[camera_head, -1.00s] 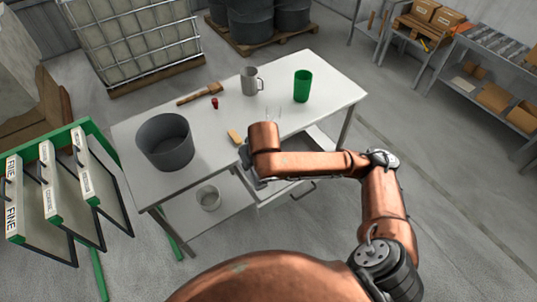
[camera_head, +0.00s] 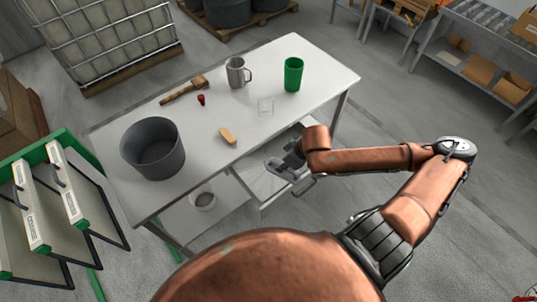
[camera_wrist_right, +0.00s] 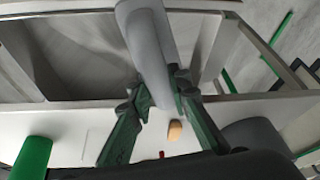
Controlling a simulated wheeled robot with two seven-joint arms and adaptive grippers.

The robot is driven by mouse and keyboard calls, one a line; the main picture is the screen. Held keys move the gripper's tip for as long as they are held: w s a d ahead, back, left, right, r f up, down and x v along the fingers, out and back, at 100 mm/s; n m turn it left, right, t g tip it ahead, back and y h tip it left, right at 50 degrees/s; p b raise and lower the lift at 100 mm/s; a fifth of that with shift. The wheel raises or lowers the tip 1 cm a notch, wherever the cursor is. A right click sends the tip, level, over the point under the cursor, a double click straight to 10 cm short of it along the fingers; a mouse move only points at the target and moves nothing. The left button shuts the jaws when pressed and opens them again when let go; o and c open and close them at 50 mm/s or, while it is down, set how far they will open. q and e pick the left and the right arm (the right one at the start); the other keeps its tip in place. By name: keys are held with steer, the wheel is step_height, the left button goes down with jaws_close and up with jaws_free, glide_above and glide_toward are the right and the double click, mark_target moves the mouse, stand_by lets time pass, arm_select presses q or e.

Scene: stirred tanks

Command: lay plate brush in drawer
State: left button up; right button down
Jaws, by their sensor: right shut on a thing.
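My right gripper (camera_head: 287,166) is over the open drawer (camera_head: 262,186) under the table's front edge. In the right wrist view its dark green fingers (camera_wrist_right: 163,95) close around a long, rounded grey thing (camera_wrist_right: 146,45), which I take for the plate brush. It runs up the picture across the drawer, whose pale walls (camera_wrist_right: 218,52) and shaded inside show behind it. I cannot tell whether it touches the drawer floor. In the head view my gripper and arm largely hide it. My left gripper is not in view.
A tan block (camera_head: 228,135), a red piece (camera_head: 201,100) and a wooden-handled tool (camera_head: 185,90) lie there too.

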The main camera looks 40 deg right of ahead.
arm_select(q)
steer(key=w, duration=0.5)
arm_select(e)
steer(key=shift+s+d+f+n, duration=0.25)
steer(key=shift+s+n, duration=0.05)
steer(key=shift+s, duration=0.2)
steer(key=shift+s+d+f+n, duration=0.2)
steer(key=shift+s+d+n, duration=0.1)
steer(key=shift+s, duration=0.2)
steer(key=w+a+f, duration=0.1)
steer(key=w, duration=0.2)
steer(key=w+a+f+b, duration=0.1)
steer(key=w, duration=0.1)
steer(key=w+a+f+b, duration=0.1)
steer(key=w+f, duration=0.1)
steer(key=w, duration=0.1)
steer(key=shift+w, duration=0.35)
steer(key=x, duration=0.3)
steer(key=b+x, duration=0.1)
steer(key=x, duration=0.2)
steer(key=b+x, duration=0.1)
steer(key=x, duration=0.3)
steer(key=shift+w+d+r, duration=0.1)
steer(key=shift+w+r, duration=0.05)
steer(key=shift+w, duration=0.25)
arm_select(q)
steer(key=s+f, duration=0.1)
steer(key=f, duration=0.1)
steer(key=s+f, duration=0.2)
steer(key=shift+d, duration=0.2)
